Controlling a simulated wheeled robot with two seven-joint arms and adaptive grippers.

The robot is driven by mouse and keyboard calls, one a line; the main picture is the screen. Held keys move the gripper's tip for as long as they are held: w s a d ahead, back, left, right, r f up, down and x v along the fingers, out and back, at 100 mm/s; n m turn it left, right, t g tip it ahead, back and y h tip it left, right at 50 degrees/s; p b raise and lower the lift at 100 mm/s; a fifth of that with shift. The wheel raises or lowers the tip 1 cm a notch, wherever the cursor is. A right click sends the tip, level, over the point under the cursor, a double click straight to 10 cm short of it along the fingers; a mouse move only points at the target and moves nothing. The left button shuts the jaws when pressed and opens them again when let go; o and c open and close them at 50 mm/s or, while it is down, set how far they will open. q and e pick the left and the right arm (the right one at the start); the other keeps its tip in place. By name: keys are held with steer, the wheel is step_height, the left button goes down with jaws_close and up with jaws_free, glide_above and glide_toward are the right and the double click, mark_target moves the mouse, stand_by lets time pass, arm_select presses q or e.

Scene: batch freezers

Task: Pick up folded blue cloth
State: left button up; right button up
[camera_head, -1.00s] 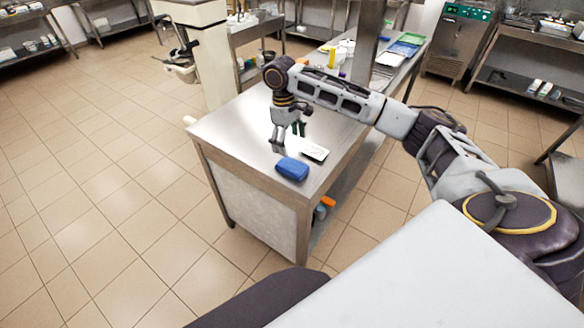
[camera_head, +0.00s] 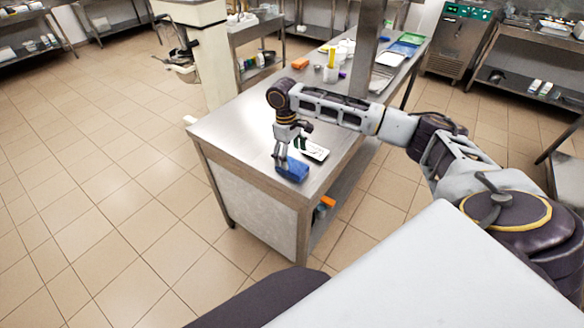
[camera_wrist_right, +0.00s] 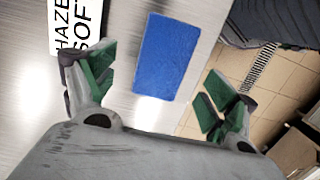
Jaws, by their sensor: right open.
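The folded blue cloth (camera_head: 293,170) lies flat on the steel table (camera_head: 228,136) near its front corner. My right gripper (camera_head: 291,160) is above the cloth in the head view and partly covers it. In the right wrist view the cloth (camera_wrist_right: 168,56) shows as a blue rectangle beyond and between the spread green-padded fingers of my right gripper (camera_wrist_right: 158,93). The fingers are apart and hold nothing. My left gripper is not in view.
A white card with black lettering (camera_head: 314,150) lies beside the cloth; it also shows in the right wrist view (camera_wrist_right: 75,22). Bottles, an orange block (camera_head: 300,63) and trays stand farther back. The table edge is close to the cloth.

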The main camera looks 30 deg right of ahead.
mark_target(292, 165)
steer(key=shift+s+f, duration=0.2)
steer(key=shift+f, duration=0.9)
steer(key=shift+s+f, duration=0.15)
steer(key=shift+f, duration=0.95)
steer(key=c, duration=1.1)
steer(key=shift+r, duration=0.2)
step_height(292, 165, up, 10)
steer(key=shift+f, duration=0.15)
